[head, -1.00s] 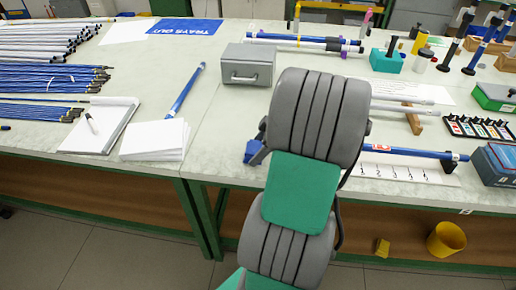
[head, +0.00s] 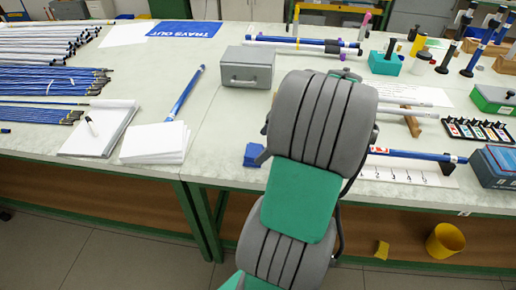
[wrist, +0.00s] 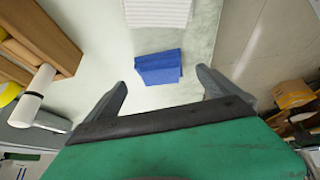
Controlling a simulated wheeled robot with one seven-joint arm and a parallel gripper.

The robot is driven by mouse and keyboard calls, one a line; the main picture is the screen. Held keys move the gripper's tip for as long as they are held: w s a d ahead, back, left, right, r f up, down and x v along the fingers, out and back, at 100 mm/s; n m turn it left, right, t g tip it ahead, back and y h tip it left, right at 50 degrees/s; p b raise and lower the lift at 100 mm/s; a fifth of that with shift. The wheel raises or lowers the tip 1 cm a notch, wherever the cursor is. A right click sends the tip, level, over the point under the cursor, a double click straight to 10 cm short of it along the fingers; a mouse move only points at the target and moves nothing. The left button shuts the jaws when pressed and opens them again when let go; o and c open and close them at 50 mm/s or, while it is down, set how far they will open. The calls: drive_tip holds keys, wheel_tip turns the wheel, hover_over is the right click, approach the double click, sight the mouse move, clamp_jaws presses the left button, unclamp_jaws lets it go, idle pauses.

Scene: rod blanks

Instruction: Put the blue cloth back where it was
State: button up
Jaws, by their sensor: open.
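The blue cloth (head: 252,154) lies folded on the table near its front edge, partly hidden behind my arm in the head view. In the wrist view the cloth (wrist: 160,67) lies flat on the pale tabletop, ahead of my gripper (wrist: 161,78). The two fingers are spread apart, one to the left and one to the right of the cloth, with nothing held between them. In the head view my arm hides most of the gripper. I cannot tell how high the fingers are above the cloth.
A stack of white paper (head: 155,142) and a notepad (head: 98,128) lie left of the cloth. A grey box (head: 246,68) stands behind. A blue rod (head: 412,154) lies over a numbered strip (head: 400,173) at right. A yellow bin (head: 445,240) stands below the table.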

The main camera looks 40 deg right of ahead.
drive_tip(key=p+v, duration=0.2)
drive_tip(key=v, duration=0.6)
drive_tip(key=m, duration=0.1)
hover_over(250, 158)
drive_tip(key=w+a+f+m+g, duration=0.2)
drive_tip(key=a, duration=1.1)
drive_tip(key=s+a+f+m+h, duration=0.3)
drive_tip(key=s+a, duration=0.4)
drive_tip(key=a, duration=0.4)
wheel_tip(250, 158, down, 2)
drive_tip(key=shift+s+a+f+m+g, duration=0.1)
drive_tip(key=shift+s+a+m+g, duration=0.25)
drive_tip(key=shift+m, duration=0.35)
